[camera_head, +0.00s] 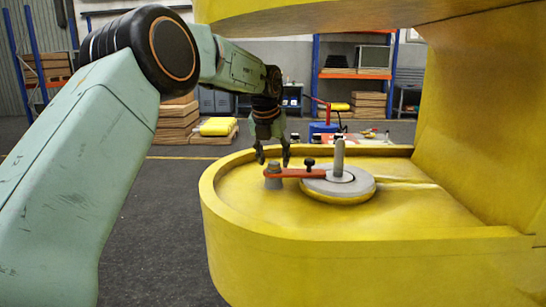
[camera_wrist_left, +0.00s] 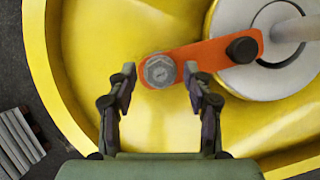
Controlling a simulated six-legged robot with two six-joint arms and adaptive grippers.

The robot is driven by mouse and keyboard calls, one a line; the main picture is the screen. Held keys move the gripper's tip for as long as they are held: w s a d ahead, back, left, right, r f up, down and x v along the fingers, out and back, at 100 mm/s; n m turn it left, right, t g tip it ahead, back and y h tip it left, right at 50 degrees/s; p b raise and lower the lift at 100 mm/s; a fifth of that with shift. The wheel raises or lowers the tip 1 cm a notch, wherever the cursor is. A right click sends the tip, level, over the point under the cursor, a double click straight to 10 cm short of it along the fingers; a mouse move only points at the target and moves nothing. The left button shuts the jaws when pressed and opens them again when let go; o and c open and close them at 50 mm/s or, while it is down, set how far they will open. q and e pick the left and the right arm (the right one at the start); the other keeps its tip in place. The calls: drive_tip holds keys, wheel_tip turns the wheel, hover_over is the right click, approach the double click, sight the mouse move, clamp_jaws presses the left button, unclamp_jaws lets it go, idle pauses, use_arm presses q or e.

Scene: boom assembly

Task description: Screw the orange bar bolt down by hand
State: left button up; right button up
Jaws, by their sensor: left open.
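The orange bar (camera_head: 296,173) lies across the yellow boom part (camera_head: 245,205), from a grey bolt to a round grey disc (camera_head: 337,184). The grey hex-head bolt (camera_head: 272,171) stands at the bar's left end. In the left wrist view the bolt (camera_wrist_left: 159,70) shows from above, with the orange bar (camera_wrist_left: 207,55) running right to a black knob (camera_wrist_left: 242,49). My left gripper (camera_head: 272,157) is just above the bolt end in the head view. In the left wrist view its open fingers (camera_wrist_left: 162,85) are on either side of the bolt, apart from it. My right gripper is not in view.
An upright grey pin (camera_head: 339,154) rises from the disc. The yellow part has a raised rim, and a large yellow body (camera_head: 485,120) overhangs at the right. Pallets (camera_head: 178,122) and shelving stand behind. Dark floor is clear at the left.

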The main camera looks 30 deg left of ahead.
use_arm(q)
drive_tip(key=v, duration=0.5)
drive_tip(key=shift+w, duration=0.1)
drive_tip(key=s+d, duration=0.3)
drive_tip(key=s, duration=0.8)
drive_tip(key=shift+s, duration=0.3)
drive_tip(key=shift+s+d+f, duration=0.1)
drive_tip(key=shift+s+d, duration=0.05)
